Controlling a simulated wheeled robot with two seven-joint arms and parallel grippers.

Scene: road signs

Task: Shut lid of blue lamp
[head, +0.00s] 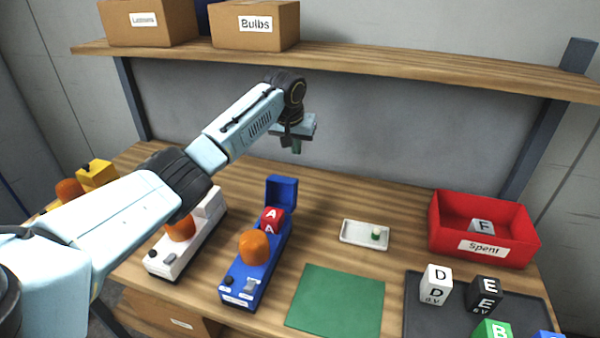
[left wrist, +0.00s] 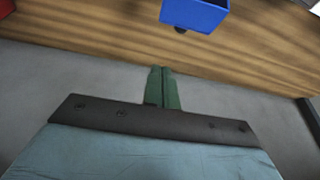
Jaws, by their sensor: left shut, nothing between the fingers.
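The blue lamp (head: 250,276) stands on the bench, with an orange dome on its front part. Its lid (head: 282,191) stands upright at the back end, open, and a red block marked A (head: 271,218) sits in the lamp's compartment. My left gripper (head: 297,147) is above and behind the lamp, near the wall, apart from the lid. In the left wrist view its green fingers (left wrist: 163,88) are shut together with nothing between them. Blue lid or lamp back (left wrist: 195,12) shows at the top of that view. My right gripper is not in view.
A white lamp (head: 160,262) stands left of the blue lamp, and a yellow one (head: 95,174) farther left. A green mat (head: 336,300), small white tray (head: 352,235), red Spent bin (head: 485,249) and dark tray (head: 418,319) with blocks lie right. A shelf (head: 380,67) runs above.

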